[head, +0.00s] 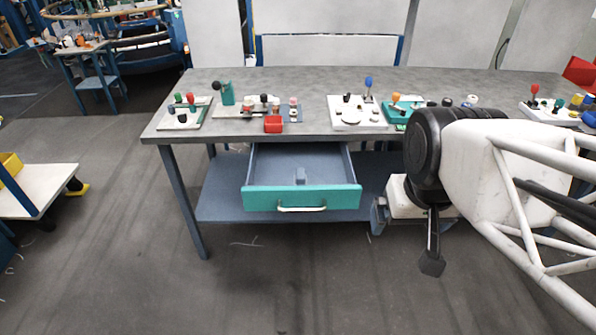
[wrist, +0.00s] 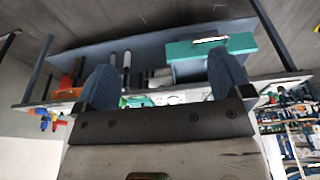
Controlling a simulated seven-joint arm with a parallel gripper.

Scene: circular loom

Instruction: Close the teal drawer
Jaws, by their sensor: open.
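The teal drawer (head: 260,201) hangs under the grey workbench and is pulled well out, with its grey interior showing. A pale bar handle (head: 302,209) is on its teal front. The drawer also shows in the wrist view (wrist: 190,50), its teal front towards the top right. My gripper (head: 432,263) is to the right of the drawer and lower in the head view, apart from it. In the wrist view my gripper (wrist: 165,82) has its two blue-grey fingers spread wide with nothing held between them. The fingertips are partly hidden in the head view.
The workbench top (head: 330,80) carries several control panels, a red bin (head: 273,124) and a teal clamp-like tool (head: 227,93). A lower shelf (head: 222,200) runs below. A table leg (head: 184,200) stands left of the drawer. The floor in front is clear.

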